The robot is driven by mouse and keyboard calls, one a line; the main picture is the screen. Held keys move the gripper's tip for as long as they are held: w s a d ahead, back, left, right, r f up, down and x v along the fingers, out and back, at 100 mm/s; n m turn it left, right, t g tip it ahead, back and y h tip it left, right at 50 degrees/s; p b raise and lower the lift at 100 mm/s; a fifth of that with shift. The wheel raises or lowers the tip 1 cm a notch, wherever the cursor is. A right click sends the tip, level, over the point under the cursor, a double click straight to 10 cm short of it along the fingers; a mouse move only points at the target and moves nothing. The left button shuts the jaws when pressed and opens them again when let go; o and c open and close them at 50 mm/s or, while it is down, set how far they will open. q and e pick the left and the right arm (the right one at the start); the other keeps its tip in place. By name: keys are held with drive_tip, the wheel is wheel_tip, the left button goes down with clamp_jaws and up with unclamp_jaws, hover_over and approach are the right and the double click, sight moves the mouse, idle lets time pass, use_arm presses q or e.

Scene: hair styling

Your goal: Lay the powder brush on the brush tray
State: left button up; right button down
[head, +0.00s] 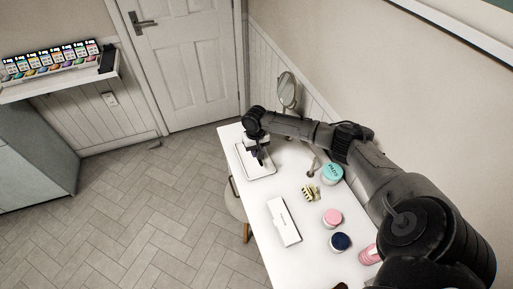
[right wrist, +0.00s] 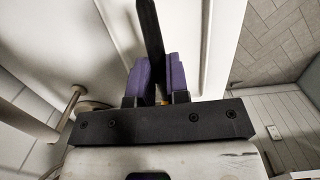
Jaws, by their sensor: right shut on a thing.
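My right gripper (head: 261,154) is at the far end of the white table, over the brush tray (head: 246,171), a white tray with a dark rim. In the right wrist view its purple fingers (right wrist: 158,72) are shut on a dark, slim handle (right wrist: 151,32), which I take as the powder brush. The handle points away from the gripper, over a white surface. The brush's bristles are hidden, and I cannot tell whether the brush touches the tray. My left gripper is not in view.
On the table (head: 257,215) are a white box (head: 284,222), a claw clip (head: 311,192), a teal jar (head: 332,175), a pink-lidded jar (head: 332,217), a dark blue jar (head: 340,242) and a pink container (head: 370,254). A round mirror (head: 288,89) stands near the wall. A stool (head: 235,205) is beside the table.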

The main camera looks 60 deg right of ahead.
drive_tip(key=shift+f+b, duration=0.35)
drive_tip(key=shift+f, duration=1.5)
drive_tip(key=c, duration=1)
unclamp_jaws()
drive_tip(key=shift+c, duration=0.2)
drive_tip(key=shift+d+r, duration=0.1)
drive_tip(key=shift+r, duration=0.45)
wheel_tip(320, 180, up, 13)
drive_tip(key=b, duration=0.2)
drive_tip(key=shift+w+d+f, duration=0.15)
drive_tip(key=shift+w+d, duration=0.2)
drive_tip(key=shift+w, duration=0.1)
